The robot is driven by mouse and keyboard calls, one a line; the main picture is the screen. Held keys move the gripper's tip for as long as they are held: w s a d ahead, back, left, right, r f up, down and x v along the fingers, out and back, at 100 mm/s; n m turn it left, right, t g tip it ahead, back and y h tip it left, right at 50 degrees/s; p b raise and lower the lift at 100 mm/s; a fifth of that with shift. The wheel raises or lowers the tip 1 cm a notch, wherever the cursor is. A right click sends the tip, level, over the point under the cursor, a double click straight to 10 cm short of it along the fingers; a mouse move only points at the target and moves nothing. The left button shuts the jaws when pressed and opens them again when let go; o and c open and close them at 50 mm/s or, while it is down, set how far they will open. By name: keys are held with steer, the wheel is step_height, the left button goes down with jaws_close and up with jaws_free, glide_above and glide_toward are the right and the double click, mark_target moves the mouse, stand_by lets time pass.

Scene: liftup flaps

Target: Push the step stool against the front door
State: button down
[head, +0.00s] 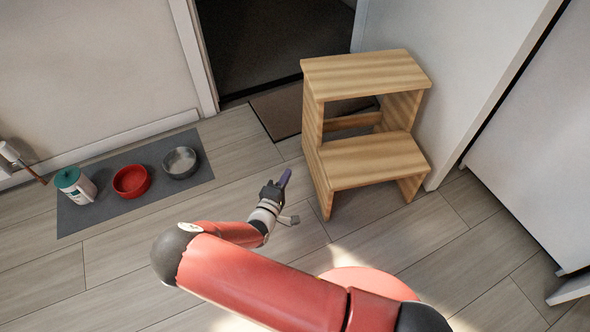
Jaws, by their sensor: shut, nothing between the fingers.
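A light wooden step stool (372,160) with two steps stands upright on the floor right of centre in the head view. Its right side is close to a white wall. My gripper (284,179) is shut and empty, just left of the stool's left side panel. A small gap shows between them, though I cannot tell the exact distance. A dark doorway (270,45) is behind the stool at the top; I cannot tell a door leaf in it.
A brown doormat (279,112) lies at the threshold, partly behind the stool. On the left a grey mat (75,216) holds a red bowl (131,181), a grey bowl (181,162) and a white container with a teal lid (76,185). Wood floor is clear at the front left.

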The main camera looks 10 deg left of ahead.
mark_target(322, 151)
steer(key=shift+w+d+b, duration=0.3)
steer(key=shift+w+d, duration=0.7)
steer(key=shift+w, duration=0.65)
steer(key=shift+w+d+b, duration=0.25)
steer(key=shift+w+d, duration=0.7)
steer(key=shift+w, duration=0.75)
steer(key=shift+w+d+b, duration=0.3)
steer(key=shift+w+d, duration=0.7)
steer(key=shift+w, duration=0.65)
steer(key=shift+d+r, duration=0.1)
steer(key=shift+d, duration=0.05)
steer(key=w+d+p, duration=0.1)
steer(key=d+p, duration=0.1)
steer(key=w+d+p, duration=0.1)
steer(key=d+p, duration=0.1)
steer(key=shift+w+r, duration=0.1)
steer(key=shift+w+d, duration=0.1)
steer(key=shift+d, duration=0.05)
steer(key=shift+f, duration=0.2)
